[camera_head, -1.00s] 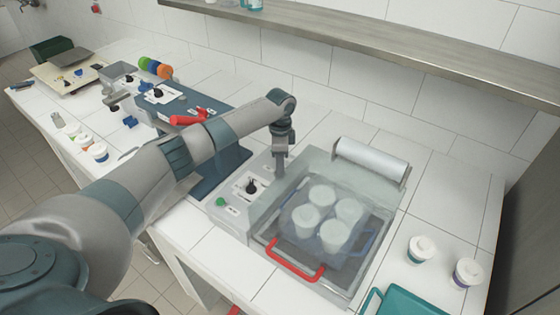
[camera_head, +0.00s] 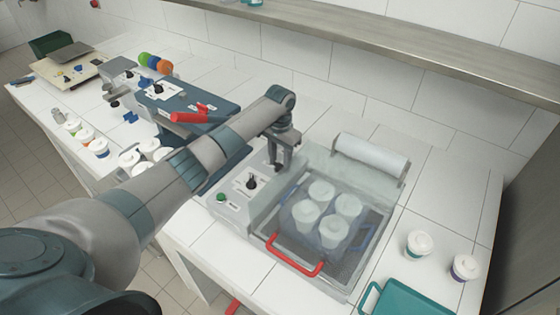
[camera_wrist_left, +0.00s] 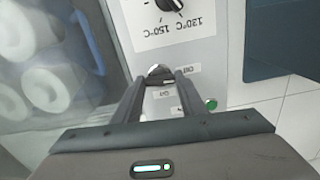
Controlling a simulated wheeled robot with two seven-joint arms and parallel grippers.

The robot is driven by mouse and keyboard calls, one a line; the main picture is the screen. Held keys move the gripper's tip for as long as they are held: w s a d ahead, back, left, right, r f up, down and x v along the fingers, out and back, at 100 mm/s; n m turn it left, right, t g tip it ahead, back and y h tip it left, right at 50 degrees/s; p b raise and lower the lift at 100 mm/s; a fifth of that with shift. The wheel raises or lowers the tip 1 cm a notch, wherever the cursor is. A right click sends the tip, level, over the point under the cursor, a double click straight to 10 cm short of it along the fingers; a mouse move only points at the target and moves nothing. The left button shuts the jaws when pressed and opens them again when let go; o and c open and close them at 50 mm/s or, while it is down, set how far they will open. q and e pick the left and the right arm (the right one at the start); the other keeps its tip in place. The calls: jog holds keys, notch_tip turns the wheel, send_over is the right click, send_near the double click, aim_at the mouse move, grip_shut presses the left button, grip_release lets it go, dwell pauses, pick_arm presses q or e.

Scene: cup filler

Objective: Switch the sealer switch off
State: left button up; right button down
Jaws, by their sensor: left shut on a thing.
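The sealer (camera_head: 310,220) is a grey machine with a clear lid over several white-lidded cups and a red handle at its front. Its control panel (camera_head: 232,205) has a black dial and a green light (camera_head: 221,197). My left gripper (camera_head: 279,166) is at the panel's far end, beside the lid. In the left wrist view its fingers (camera_wrist_left: 160,76) are closed around the small metal sealer switch (camera_wrist_left: 158,71). Small labels lie beside the switch. The dial (camera_wrist_left: 170,4) and green light (camera_wrist_left: 211,104) also show there. The fingers hide part of the switch. My right gripper is out of view.
A white roll (camera_head: 371,156) lies behind the lid. Two lidded cups (camera_head: 419,244) and a teal tray (camera_head: 405,299) are at the right. A blue machine with a red lever (camera_head: 190,117) and more cups (camera_head: 99,147) stand at the left. A shelf (camera_head: 400,52) runs along the wall.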

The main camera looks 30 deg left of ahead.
pick_arm(q)
jog(key=shift+w+r+n, duration=0.1)
jog(key=shift+r+n, duration=0.05)
jog(key=shift+n, duration=0.35)
jog(key=o, duration=1.1)
jog(key=shift+c, duration=0.2)
jog(key=shift+r+b, duration=0.3)
jog(key=shift+r, duration=0.2)
notch_tip(320, 180, up, 10)
jog(key=b, duration=0.4)
notch_tip(320, 180, up, 6)
send_over(280, 164)
jog(key=shift+r+p, duration=0.15)
jog(key=shift+p, duration=0.2)
